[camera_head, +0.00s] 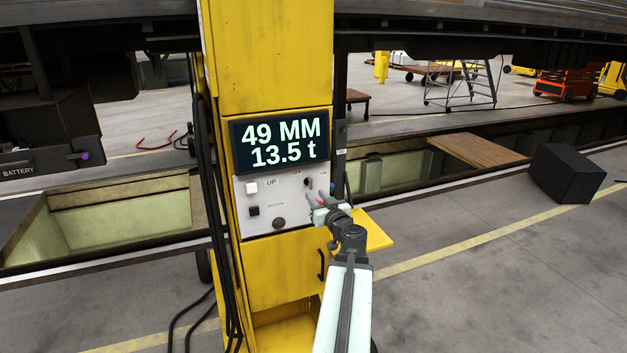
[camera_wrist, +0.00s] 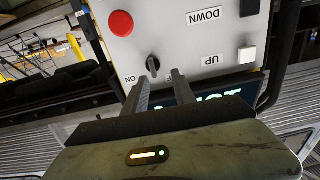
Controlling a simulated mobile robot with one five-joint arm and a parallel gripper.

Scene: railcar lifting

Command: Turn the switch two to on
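The rotary switch (camera_head: 308,183) is a small dark knob on the grey control panel (camera_head: 292,208), between OFF on the left and ON on the right. The wrist view shows the knob (camera_wrist: 153,64) with the panel upside down, so ON is at left. Its exact setting is hard to tell. My gripper (camera_head: 315,201) reaches the panel just below the switch. In the wrist view my gripper (camera_wrist: 160,80) is open, its two fingers apart with the knob ahead of the gap. Contact with the knob cannot be told. The right finger partly covers the OFF label.
A red button (camera_wrist: 121,23) sits beside the switch. The panel also has a white UP button (camera_head: 251,188) and a black DOWN button (camera_head: 254,210). The display (camera_head: 281,140) reads 49 MM, 13.5 t. A yellow shelf (camera_head: 368,232) juts out at right. Black cables (camera_head: 207,170) hang at left.

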